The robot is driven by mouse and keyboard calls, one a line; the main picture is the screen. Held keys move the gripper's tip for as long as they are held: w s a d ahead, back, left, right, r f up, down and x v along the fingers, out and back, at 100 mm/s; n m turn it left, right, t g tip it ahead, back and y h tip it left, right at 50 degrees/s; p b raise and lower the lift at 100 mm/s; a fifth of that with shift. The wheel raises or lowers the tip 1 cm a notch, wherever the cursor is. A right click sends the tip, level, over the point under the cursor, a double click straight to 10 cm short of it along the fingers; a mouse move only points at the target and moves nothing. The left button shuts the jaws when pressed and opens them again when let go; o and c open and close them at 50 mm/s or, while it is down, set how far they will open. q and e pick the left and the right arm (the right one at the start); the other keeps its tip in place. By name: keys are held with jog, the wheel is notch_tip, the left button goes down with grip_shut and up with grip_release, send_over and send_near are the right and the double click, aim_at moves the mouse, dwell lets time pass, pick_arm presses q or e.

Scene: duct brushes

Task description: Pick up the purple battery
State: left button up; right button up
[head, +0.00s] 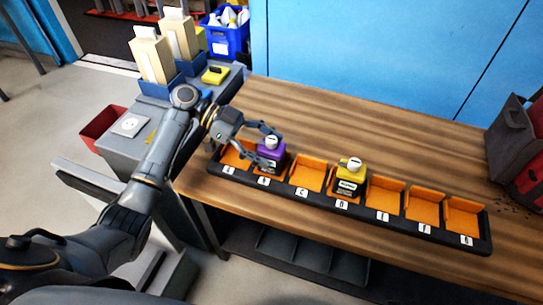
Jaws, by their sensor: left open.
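The purple battery (271,153) stands upright in an orange slot of the long black tray (392,229), near the tray's left end, in the second slot from the left. It has a white cap on top and a dark label on its front. My left gripper (272,146) is open at the purple battery, with one finger behind it and the other at its front left. I cannot tell whether the fingers touch it. A yellow battery (350,172) stands in the slot marked D. My right gripper is not in the view.
The tray's other slots look empty. The wooden table (335,120) is clear behind the tray. A grey side unit (130,140) with tissue boxes (152,58) stands at the left. A dark bin (515,140) is at the right edge.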

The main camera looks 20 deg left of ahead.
aim_at(284, 155)
pick_arm(q)
jog(key=x, duration=0.5)
jog(key=shift+w+f, duration=0.1)
jog(key=shift+w, duration=0.1)
jog(key=shift+a, duration=0.1)
grip_shut()
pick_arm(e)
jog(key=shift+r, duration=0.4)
